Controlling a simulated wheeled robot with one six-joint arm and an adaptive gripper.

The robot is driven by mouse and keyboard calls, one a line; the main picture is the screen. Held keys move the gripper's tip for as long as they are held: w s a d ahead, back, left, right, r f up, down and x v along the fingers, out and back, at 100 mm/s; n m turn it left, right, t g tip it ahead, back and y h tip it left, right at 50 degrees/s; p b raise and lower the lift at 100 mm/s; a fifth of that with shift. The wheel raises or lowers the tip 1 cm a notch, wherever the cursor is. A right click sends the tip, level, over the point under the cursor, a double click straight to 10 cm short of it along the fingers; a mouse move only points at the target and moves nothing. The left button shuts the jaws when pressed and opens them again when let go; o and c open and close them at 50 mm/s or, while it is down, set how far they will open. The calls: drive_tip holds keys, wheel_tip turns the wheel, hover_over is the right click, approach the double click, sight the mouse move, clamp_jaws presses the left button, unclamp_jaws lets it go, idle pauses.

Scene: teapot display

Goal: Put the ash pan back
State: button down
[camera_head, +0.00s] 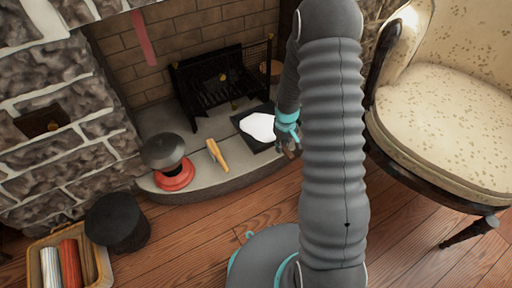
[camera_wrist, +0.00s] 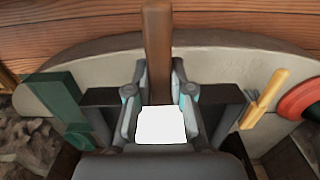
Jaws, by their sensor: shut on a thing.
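The ash pan (camera_head: 247,136) is a dark, flat, square tray with a white patch of ash in it. It is over the pale stone hearth, in front and to the right of the black fire grate (camera_head: 208,82). I cannot tell whether it touches the stone. My gripper (camera_head: 289,134) is at the pan's right side, shut on its brown handle. In the wrist view the handle (camera_wrist: 158,45) rises between the fingers of my gripper (camera_wrist: 160,92), and the dark pan (camera_wrist: 228,93) shows on both sides. My arm hides part of the hearth's right side.
A yellow wooden piece (camera_head: 217,153) and a grey-topped red object (camera_head: 174,178) stand on the hearth left of the pan. A black round stool-like object (camera_head: 118,222) and a basket (camera_head: 105,268) are at lower left. An upholstered chair (camera_head: 450,120) is at right.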

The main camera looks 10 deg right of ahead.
sight(261, 143)
drive_tip(key=w+a+f, duration=0.1)
drive_tip(key=a, duration=0.1)
drive_tip(key=w+a+f, duration=0.4)
drive_tip(key=a, duration=0.1)
drive_tip(key=shift+w+f+b, duration=0.1)
drive_tip(key=shift+w+b, duration=0.05)
drive_tip(key=shift+b, duration=0.15)
drive_tip(key=shift+f, duration=2)
drive_tip(key=shift+b, duration=0.3)
drive_tip(key=c, duration=1)
unclamp_jaws()
drive_tip(key=shift+f, duration=0.1)
